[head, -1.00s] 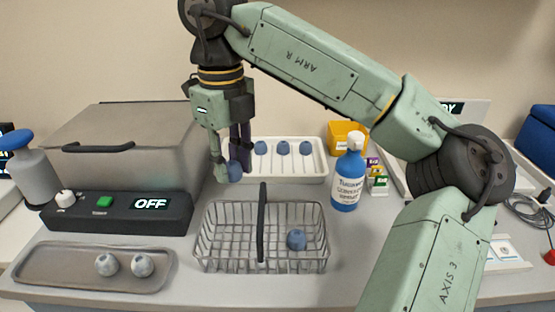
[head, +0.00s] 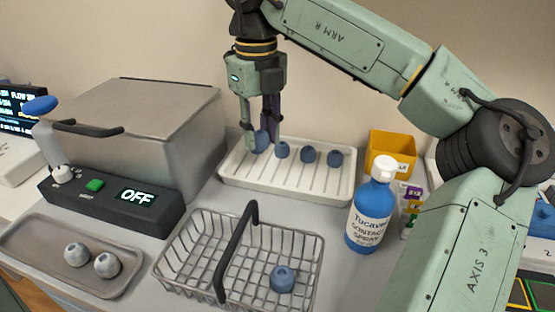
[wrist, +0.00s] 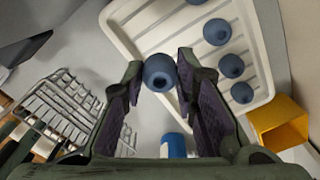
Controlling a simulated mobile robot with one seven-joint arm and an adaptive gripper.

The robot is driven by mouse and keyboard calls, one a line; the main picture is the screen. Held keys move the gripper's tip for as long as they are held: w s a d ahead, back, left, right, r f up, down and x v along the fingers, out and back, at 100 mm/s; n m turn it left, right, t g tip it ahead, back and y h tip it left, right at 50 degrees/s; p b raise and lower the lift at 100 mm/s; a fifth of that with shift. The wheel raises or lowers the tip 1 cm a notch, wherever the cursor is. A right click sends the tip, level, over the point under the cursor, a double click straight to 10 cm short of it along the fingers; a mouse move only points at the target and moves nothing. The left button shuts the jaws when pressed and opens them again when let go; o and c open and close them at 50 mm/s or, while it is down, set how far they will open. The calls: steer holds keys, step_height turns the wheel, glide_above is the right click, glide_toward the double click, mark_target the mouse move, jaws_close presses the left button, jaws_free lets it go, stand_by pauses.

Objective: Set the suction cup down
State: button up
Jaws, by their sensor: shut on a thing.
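My gripper (head: 260,143) is shut on a blue-grey suction cup (head: 262,140), which also shows between the fingertips in the wrist view (wrist: 159,72). The held cup appears over the left part of a white ribbed tray (head: 237,183); whether it touches the tray cannot be told. Three more cups stand in the tray to its right: one close by (head: 282,150), one in the middle (head: 308,155) and one at the right (head: 335,158). The wrist view shows several cups in the tray (wrist: 135,20), one cut by the top edge.
A wire basket (head: 165,262) with an upright black handle holds one cup (head: 282,279). A metal tray (head: 35,240) holds two paler cups. A grey lidded machine (head: 150,120) reads OFF. A blue spray bottle (head: 370,215) and yellow bin (head: 391,150) stand right of the white tray.

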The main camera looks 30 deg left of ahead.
mark_target(262, 175)
steer(key=shift+f+p, duration=0.3)
steer(key=shift+f, duration=3.1)
steer(key=shift+f, duration=0.1)
steer(key=shift+f, duration=0.15)
steer(key=o, duration=0.5)
step_height(262, 175, up, 12)
steer(key=shift+r, duration=0.25)
